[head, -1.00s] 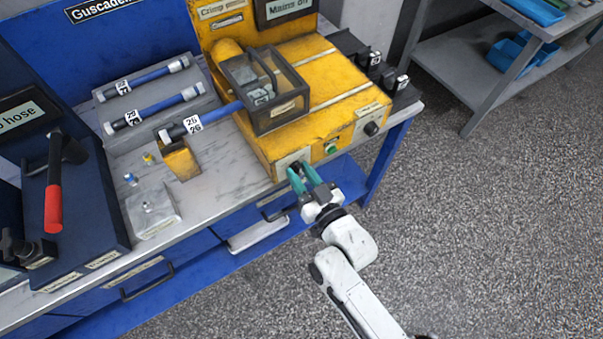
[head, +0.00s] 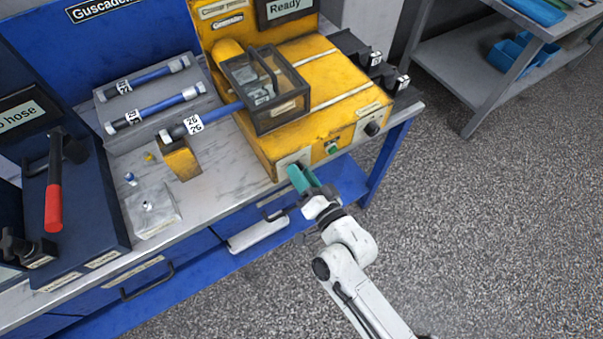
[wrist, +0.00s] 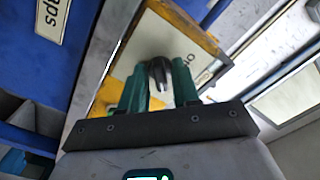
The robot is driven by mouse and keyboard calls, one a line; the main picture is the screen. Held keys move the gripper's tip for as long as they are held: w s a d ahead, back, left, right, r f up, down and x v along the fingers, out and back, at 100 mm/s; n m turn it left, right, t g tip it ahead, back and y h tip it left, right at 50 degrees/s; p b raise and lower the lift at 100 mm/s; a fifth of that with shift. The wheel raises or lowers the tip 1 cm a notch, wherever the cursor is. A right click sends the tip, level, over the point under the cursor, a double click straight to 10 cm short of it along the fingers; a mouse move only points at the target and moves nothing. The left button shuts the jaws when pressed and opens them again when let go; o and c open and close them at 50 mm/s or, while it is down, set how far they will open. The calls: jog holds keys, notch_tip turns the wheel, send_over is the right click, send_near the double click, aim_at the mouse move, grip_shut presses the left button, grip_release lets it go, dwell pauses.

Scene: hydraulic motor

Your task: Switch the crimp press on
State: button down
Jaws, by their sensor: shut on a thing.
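The yellow crimp press (head: 325,118) stands on the bench, and its display (head: 287,7) reads "Ready". My gripper (head: 298,178) is at the lower left of the press's front face. In the wrist view its teal fingers (wrist: 158,88) are shut on a dark rotary switch knob (wrist: 160,72) on a pale labelled plate (wrist: 185,48). In the head view the fingers hide the knob. A green button (head: 332,148) and a black dial (head: 372,129) sit farther right on the front.
A blue hose (head: 215,115) runs into the press's clear guard box (head: 272,118) and rests on a yellow support (head: 180,162). A red-handled tool (head: 54,195) stands at the left. Open floor lies to the right of my arm.

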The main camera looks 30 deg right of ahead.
dwell(0.5)
jog(key=c, duration=1.1)
grip_release()
jog(key=shift+c, duration=0.2)
jog(key=s+b, duration=0.2)
jog(key=s, duration=0.9)
jog(key=shift+w, duration=0.1)
